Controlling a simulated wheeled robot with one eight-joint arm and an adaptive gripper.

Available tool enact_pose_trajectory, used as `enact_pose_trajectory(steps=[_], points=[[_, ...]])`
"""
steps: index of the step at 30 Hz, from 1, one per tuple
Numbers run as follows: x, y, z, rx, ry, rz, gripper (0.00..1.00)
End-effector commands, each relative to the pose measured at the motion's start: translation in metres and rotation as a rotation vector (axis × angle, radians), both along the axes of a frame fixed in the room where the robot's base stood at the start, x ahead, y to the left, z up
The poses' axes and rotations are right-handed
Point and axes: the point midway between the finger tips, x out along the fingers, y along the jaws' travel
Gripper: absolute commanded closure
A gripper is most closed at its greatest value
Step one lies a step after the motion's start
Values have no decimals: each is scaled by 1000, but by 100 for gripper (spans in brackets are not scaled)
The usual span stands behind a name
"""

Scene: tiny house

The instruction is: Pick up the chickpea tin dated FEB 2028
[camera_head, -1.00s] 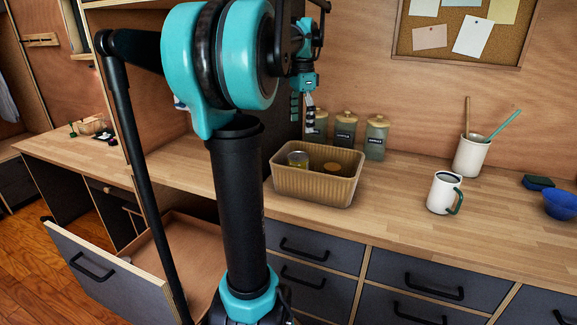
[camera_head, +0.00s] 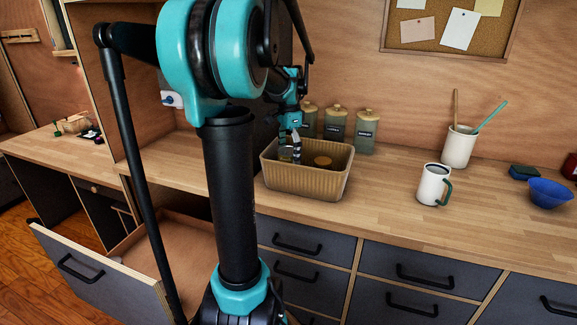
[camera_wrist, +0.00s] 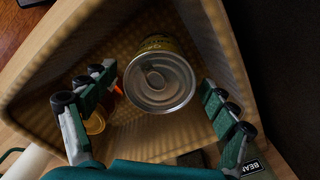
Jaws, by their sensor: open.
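A tin (camera_wrist: 160,82) with a silver ring-pull lid and a yellow-green label stands in the ribbed tan basket (camera_head: 305,183) on the counter. No date can be read on it. My gripper (camera_head: 290,152) is pointed down into the basket, and in the head view it largely hides the tin. In the wrist view my gripper (camera_wrist: 158,82) is open, with one finger on each side of the tin and a visible gap to both. An item with an orange-yellow top (camera_wrist: 95,123) is in the basket, partly behind the left finger. Its top also shows in the head view (camera_head: 323,161).
Several lidded jars (camera_head: 335,124) stand just behind the basket. A white mug (camera_head: 433,185), a utensil crock (camera_head: 458,148) and a blue bowl (camera_head: 549,193) stand to the right. An open drawer (camera_head: 100,275) juts out at lower left. The counter between basket and mug is clear.

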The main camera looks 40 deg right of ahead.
Motion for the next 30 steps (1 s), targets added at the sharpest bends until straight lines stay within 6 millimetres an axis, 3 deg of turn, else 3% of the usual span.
enact_pose_trajectory(steps=[7, 17, 30], points=[[0, 3, -35, 0, 0, 0, 15], [0, 3, -42, 0, 0, 0, 15], [0, 3, -42, 0, 0, 0, 68]])
